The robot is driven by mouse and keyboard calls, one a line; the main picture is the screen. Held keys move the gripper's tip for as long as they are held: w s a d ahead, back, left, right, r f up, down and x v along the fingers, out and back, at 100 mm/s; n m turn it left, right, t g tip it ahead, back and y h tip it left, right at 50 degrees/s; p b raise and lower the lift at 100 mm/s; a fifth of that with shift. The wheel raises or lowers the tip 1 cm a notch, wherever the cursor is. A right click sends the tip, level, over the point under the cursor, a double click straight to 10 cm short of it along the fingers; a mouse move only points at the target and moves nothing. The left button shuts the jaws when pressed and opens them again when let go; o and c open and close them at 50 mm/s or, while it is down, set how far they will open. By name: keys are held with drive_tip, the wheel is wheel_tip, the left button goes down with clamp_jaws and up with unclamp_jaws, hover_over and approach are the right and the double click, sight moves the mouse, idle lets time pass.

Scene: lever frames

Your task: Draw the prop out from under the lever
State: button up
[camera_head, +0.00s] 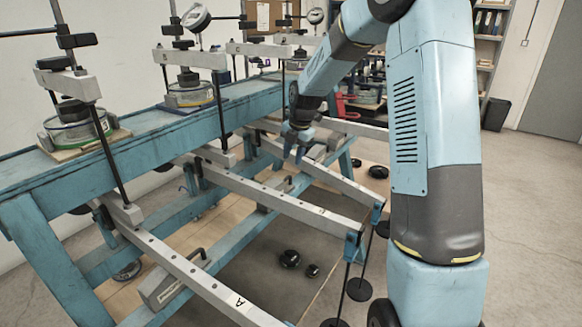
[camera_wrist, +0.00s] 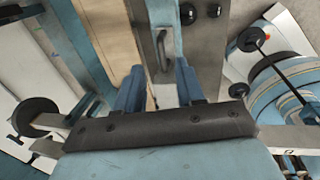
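The long grey levers run out from the blue frame. In the head view one grey prop block (camera_head: 163,286) with a black handle sits under the near lever (camera_head: 205,284), marked A. Another prop with a dark handle (camera_head: 286,184) shows by the second lever (camera_head: 290,205). My gripper (camera_head: 296,153) is pointed down by the third lever (camera_head: 340,183). In the wrist view my gripper (camera_wrist: 160,88) is open. A dark looped prop handle (camera_wrist: 162,48) lies ahead, between the lines of the fingers, apart from them. I cannot tell which lever this prop is under.
Black weights (camera_head: 290,258) lie on the floor board. Hanging weights (camera_head: 359,289) are at the lever ends. The blue beam (camera_head: 150,135) with dial gauges and ring cells stands at left. Shelves (camera_head: 490,40) and a dark bin (camera_head: 495,114) are at the back right.

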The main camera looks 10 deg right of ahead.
wheel_tip(320, 180, up, 6)
drive_tip(key=d, duration=0.1)
drive_tip(key=shift+s+r, duration=0.25)
drive_tip(key=shift+s, duration=0.2)
